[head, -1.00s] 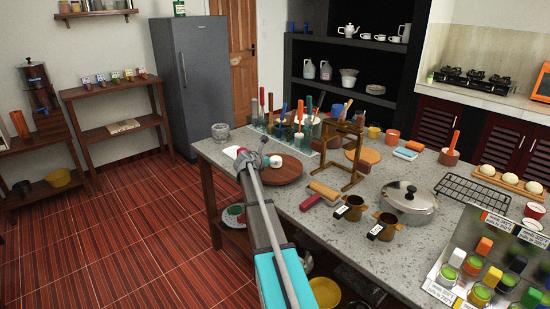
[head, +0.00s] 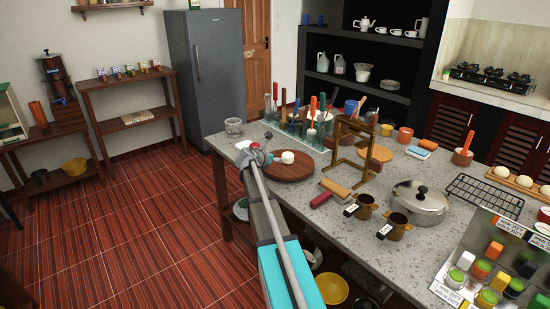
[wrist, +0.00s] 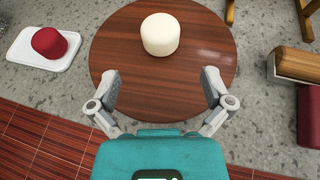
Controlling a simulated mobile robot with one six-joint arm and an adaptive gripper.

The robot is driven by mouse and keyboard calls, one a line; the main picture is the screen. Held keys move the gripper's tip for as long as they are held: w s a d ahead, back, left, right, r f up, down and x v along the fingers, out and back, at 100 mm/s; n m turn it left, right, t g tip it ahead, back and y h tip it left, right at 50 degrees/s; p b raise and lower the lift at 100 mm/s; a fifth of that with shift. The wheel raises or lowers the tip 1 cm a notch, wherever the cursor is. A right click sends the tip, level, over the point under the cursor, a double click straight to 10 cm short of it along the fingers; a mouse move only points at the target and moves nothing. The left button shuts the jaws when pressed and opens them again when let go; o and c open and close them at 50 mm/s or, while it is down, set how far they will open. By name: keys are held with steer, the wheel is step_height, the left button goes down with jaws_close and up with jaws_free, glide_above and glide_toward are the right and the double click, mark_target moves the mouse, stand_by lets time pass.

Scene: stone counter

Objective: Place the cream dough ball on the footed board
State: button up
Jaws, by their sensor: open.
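The cream dough ball (head: 287,157) is a pale, flat-topped rounded lump. It stands on a round dark wooden board (head: 291,173) at the left end of the stone counter. I take this board as the footed board, but its feet are hidden. In the wrist view the dough ball (wrist: 160,34) sits toward the far part of the board (wrist: 205,95). My gripper (head: 264,157) is over the board's near left edge. In the wrist view my gripper (wrist: 160,78) has its fingers spread wide and empty, apart from the dough ball.
A white tray (wrist: 20,48) with a red lump (wrist: 49,43) lies left of the board. Pale dough balls sit on a long board (head: 521,187) at far right.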

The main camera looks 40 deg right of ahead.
stand_by(0.3)
steer(key=s+a+f+m+g+y, duration=0.1)
steer(key=s+a+f+m+y, duration=0.2)
steer(key=s+a+m, duration=0.4)
steer(key=s+a+f+m+g+y, duration=0.2)
steer(key=s+a+f+m+y, duration=0.2)
steer(key=a, duration=1.7)
steer(key=s+a+f+m+g+y, duration=0.1)
steer(key=s+a+f+m+y, duration=0.3)
steer(key=s+a+m, duration=0.7)
steer(key=s+a+y, duration=0.1)
steer(key=s+a, duration=0.2)
steer(key=s, duration=0.2)
steer(key=shift+s+a+f+g+y, duration=0.25)
steer(key=shift+s+a+g+y, duration=0.05)
steer(key=shift+s+a+y, duration=0.1)
